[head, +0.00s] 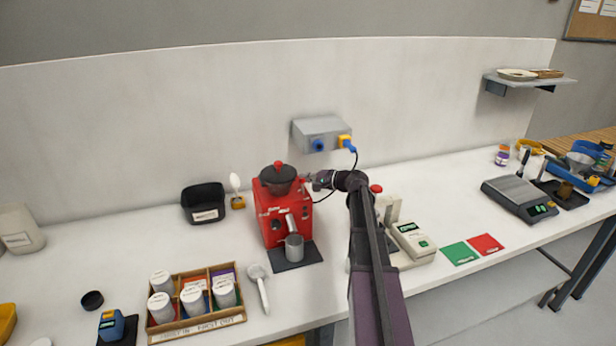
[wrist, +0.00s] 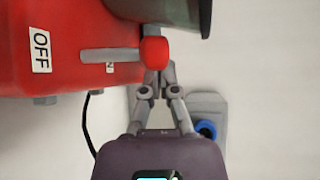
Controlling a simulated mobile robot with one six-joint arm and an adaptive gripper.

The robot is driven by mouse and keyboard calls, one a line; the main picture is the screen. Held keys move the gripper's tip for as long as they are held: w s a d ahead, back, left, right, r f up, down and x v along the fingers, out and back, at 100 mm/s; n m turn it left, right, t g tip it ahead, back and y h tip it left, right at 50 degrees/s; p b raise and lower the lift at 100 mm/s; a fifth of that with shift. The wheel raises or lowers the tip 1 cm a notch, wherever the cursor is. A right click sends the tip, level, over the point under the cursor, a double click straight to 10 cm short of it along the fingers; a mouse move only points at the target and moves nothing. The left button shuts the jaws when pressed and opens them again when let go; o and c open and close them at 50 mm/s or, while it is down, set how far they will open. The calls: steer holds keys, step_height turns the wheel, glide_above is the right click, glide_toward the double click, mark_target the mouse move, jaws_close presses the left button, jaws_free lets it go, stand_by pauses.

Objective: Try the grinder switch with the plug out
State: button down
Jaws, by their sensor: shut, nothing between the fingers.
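The red grinder (head: 272,212) stands on the bench with a dark hopper on top and a metal cup at its front. In the wrist view, its switch is a grey lever (wrist: 110,55) with a red knob (wrist: 154,50). An OFF label (wrist: 41,52) is clear; another label is partly hidden behind the lever. My gripper (head: 311,178) is shut and empty at the grinder's right side. Its fingertips (wrist: 156,72) are right at the knob; I cannot tell if they touch.
The wall box has a blue socket (head: 318,145). A scale-like device (head: 412,240) stands right of my arm. A black bin (head: 204,203) is left of the grinder.

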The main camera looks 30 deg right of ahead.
steer(key=shift+s+a+r, duration=0.15)
steer(key=shift+s+a, duration=0.1)
steer(key=shift+s, duration=0.3)
